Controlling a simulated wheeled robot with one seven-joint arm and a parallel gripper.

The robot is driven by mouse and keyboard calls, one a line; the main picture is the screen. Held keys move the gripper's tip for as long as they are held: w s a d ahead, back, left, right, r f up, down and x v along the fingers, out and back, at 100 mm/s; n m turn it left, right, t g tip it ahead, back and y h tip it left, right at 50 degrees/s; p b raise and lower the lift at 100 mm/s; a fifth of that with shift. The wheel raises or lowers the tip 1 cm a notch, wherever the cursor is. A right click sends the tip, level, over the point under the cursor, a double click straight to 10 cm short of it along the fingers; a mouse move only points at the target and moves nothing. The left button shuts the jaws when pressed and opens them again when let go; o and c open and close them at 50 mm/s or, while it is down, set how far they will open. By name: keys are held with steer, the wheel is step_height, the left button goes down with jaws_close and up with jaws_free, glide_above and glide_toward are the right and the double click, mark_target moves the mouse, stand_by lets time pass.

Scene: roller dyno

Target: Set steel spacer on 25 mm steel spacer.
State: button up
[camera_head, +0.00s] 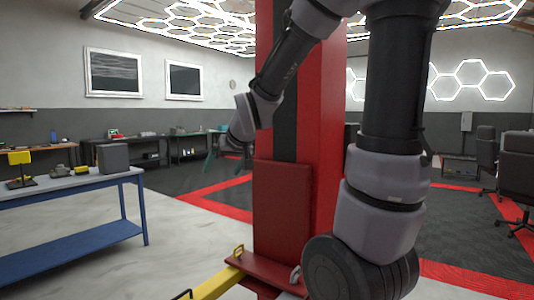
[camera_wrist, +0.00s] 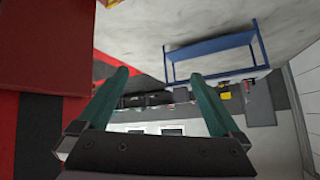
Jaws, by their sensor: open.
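In the wrist view my gripper (camera_wrist: 160,76) is open too, with only distant room between the fingers. I cannot make out either steel spacer in these frames. Small items (camera_head: 61,170) on the blue table at the left are too small to identify, and they are well away from my gripper.
The blue table (camera_head: 60,187) bears a yellow-topped stand (camera_head: 20,162) and a dark grey box (camera_head: 113,158); the table also shows in the wrist view (camera_wrist: 212,41). The red column (camera_head: 282,210) rises close by, with a yellow beam (camera_head: 218,284) at its foot. Pale floor (camera_head: 185,235) lies open between.

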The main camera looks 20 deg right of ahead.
steer(key=s+d+r+m+g, duration=0.1)
steer(key=s+d+r+m, duration=0.1)
steer(key=s, duration=0.7)
steer(key=s+d+r+m, duration=0.2)
steer(key=s+d+r, duration=0.1)
steer(key=s, duration=0.6)
steer(key=shift+s+d+r+g, duration=0.2)
steer(key=shift+s+r+g, duration=0.15)
steer(key=shift+r, duration=0.5)
